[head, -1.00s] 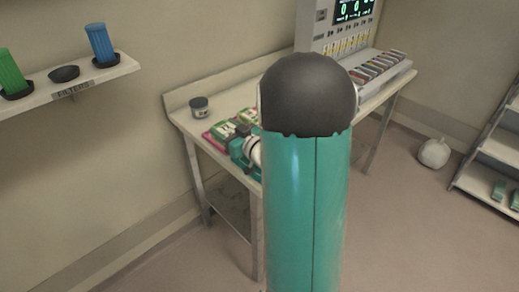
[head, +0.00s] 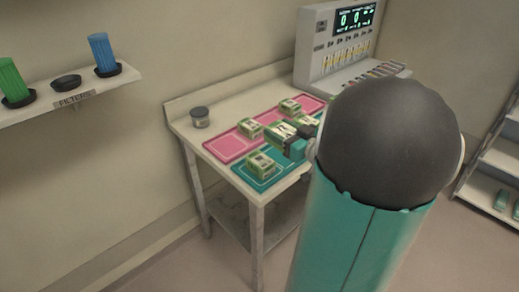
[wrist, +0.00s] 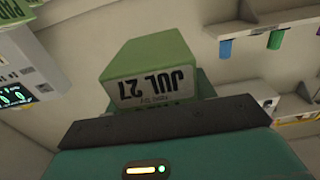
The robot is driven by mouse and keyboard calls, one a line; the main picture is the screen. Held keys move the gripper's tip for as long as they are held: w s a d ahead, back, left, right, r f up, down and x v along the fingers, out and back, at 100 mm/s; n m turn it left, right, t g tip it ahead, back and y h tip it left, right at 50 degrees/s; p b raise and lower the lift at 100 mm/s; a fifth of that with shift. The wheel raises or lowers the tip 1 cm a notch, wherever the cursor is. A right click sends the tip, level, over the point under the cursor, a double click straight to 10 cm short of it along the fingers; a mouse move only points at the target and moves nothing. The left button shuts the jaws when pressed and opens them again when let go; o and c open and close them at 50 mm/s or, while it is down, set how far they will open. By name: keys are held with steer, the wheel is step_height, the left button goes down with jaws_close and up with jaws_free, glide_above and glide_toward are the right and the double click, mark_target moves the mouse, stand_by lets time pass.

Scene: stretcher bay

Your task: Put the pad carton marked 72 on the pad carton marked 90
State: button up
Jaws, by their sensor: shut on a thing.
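My gripper (head: 291,143) is shut on a green-and-white pad carton (head: 280,132), which it holds over the table. In the wrist view the held carton (wrist: 150,72) shows a label reading JUL 27, upside down. Another carton (head: 306,122) appears just behind it, partly hidden by my arm. One carton (head: 261,164) sits on the teal mat at the front. Two more, one nearer (head: 250,127) and one farther (head: 289,105), sit on the pink mat. The numbers 72 and 90 are not readable on any carton.
The mats, pink (head: 224,147) and teal (head: 240,172), lie on the table (head: 180,122). A dark-lidded jar (head: 200,117) stands at its left. A console with a display (head: 335,45) stands at the back. A wall shelf (head: 128,77) holds filters. My arm hides the table's right part.

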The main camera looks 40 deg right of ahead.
steer(key=w+f, duration=0.4)
steer(key=w, duration=0.1)
steer(key=w+a+f, duration=0.1)
steer(key=w+f, duration=0.1)
steer(key=f, duration=0.1)
steer(key=shift+w, duration=0.4)
steer(key=shift+w+f, duration=0.15)
steer(key=shift+f, duration=1.5)
steer(key=shift+f, duration=0.1)
steer(key=shift+f, duration=0.15)
steer(key=o, duration=1.1)
